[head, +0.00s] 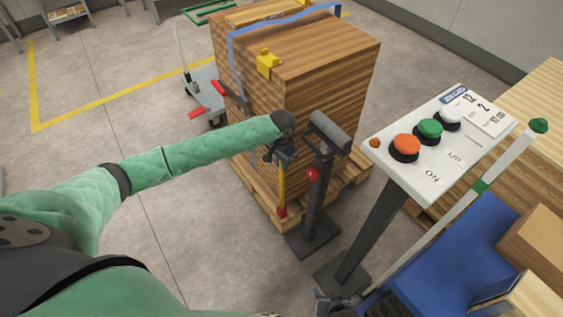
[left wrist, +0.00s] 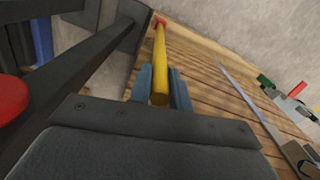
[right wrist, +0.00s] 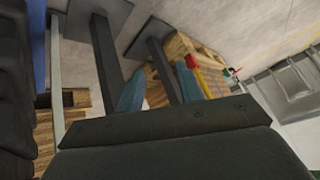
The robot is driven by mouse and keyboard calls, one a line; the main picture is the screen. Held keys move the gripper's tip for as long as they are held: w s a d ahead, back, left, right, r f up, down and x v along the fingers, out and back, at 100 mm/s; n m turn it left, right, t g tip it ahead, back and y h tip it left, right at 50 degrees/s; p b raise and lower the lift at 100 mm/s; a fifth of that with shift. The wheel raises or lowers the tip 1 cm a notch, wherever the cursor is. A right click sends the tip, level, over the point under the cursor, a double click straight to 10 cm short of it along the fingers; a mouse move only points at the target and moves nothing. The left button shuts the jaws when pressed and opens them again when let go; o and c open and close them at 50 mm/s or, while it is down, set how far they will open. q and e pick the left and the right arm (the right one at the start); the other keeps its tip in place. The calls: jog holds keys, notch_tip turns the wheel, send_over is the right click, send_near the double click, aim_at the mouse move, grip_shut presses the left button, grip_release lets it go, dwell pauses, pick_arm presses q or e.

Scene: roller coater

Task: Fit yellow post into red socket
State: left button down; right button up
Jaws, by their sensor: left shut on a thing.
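My left gripper (head: 283,158) is shut on the upper part of the yellow post (head: 282,186), which stands roughly upright beside the wooden stack. The post runs away between the fingers in the left wrist view (left wrist: 160,62). Its far end meets the red socket (head: 282,211), also seen in the left wrist view (left wrist: 160,21). I cannot tell how deep the post sits in it. My right gripper (right wrist: 158,88) is open and empty; it shows at the bottom edge of the head view (head: 335,301). The post (right wrist: 209,63) also shows in the right wrist view.
A dark stand (head: 318,195) with a red knob (head: 314,174) is close right of the post. The control panel (head: 440,135) stands further right, by a blue cart (head: 450,250) with boxes. The strapped wooden stack (head: 325,90) is behind.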

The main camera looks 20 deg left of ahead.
pick_arm(q)
jog(key=c, duration=1.3)
grip_release()
pick_arm(e)
jog(key=shift+w+r, duration=0.15)
jog(key=shift+w, duration=0.15)
pick_arm(q)
notch_tip(320, 180, up, 13)
jog(key=shift+b, duration=0.3)
pick_arm(e)
jog(key=f, duration=0.2)
jog(key=shift+s+f, duration=0.35)
jog(key=shift+s, duration=0.05)
pick_arm(q)
jog(key=shift+r, duration=0.1)
